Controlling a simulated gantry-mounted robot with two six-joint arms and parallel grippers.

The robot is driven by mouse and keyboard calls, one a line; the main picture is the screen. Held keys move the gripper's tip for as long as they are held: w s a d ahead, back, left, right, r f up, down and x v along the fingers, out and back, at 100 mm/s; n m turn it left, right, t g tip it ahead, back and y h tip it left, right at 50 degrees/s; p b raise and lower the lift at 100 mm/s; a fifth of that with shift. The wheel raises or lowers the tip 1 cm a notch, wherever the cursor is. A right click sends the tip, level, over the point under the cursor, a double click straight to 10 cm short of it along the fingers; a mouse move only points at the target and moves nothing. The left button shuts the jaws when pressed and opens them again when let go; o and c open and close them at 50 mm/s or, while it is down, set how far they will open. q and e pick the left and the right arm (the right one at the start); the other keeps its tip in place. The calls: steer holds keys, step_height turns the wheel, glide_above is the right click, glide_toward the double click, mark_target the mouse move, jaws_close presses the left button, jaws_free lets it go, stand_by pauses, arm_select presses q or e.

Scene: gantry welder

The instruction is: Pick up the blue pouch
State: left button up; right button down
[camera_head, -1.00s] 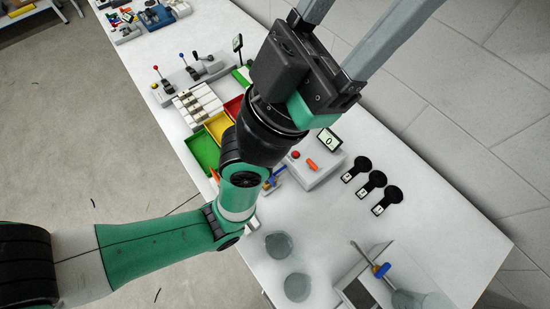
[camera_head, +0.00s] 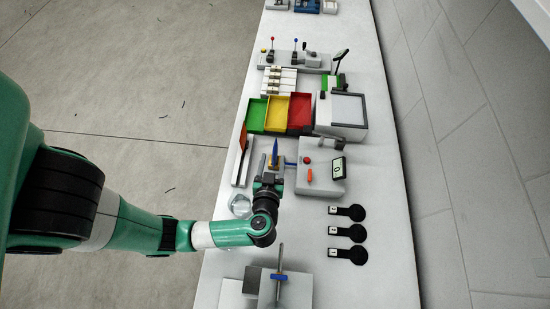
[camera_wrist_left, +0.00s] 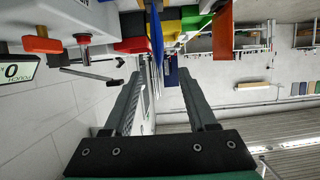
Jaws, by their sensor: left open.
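A thin blue upright piece, which looks like the blue pouch (camera_head: 275,150), stands on the table beside the grey box with the digital display. In the left wrist view the blue pouch (camera_wrist_left: 156,35) appears nearly edge-on, ahead of the fingertips. My left gripper (camera_head: 269,179) is low over the table, just on the near side of the pouch. Its fingers (camera_wrist_left: 160,76) are spread with nothing held between them. I cannot tell whether they touch the pouch. My right gripper is not in view.
The display box (camera_head: 320,178) stands close at the right, an orange sheet (camera_head: 243,137) at the left. Green (camera_head: 256,115), yellow (camera_head: 277,112) and red (camera_head: 300,112) trays lie beyond. Black paddles (camera_head: 347,233) and a clear round dish (camera_head: 240,205) lie nearby.

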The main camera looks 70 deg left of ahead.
mark_target(276, 143)
arm_select(q)
steer(key=b+x, duration=0.1)
steer(key=x, duration=0.2)
steer(key=shift+w+a+f, duration=0.15)
steer(key=shift+a+f, duration=0.05)
steer(key=shift+w+a, duration=0.2)
steer(key=shift+a, duration=0.15)
steer(key=b+x, duration=0.1)
steer(key=x, duration=0.1)
steer(key=b+x, duration=0.1)
steer(key=x, duration=0.1)
steer(key=shift+f, duration=0.4)
steer(key=shift+w+a, duration=0.2)
steer(key=shift+a, duration=0.25)
jaws_close()
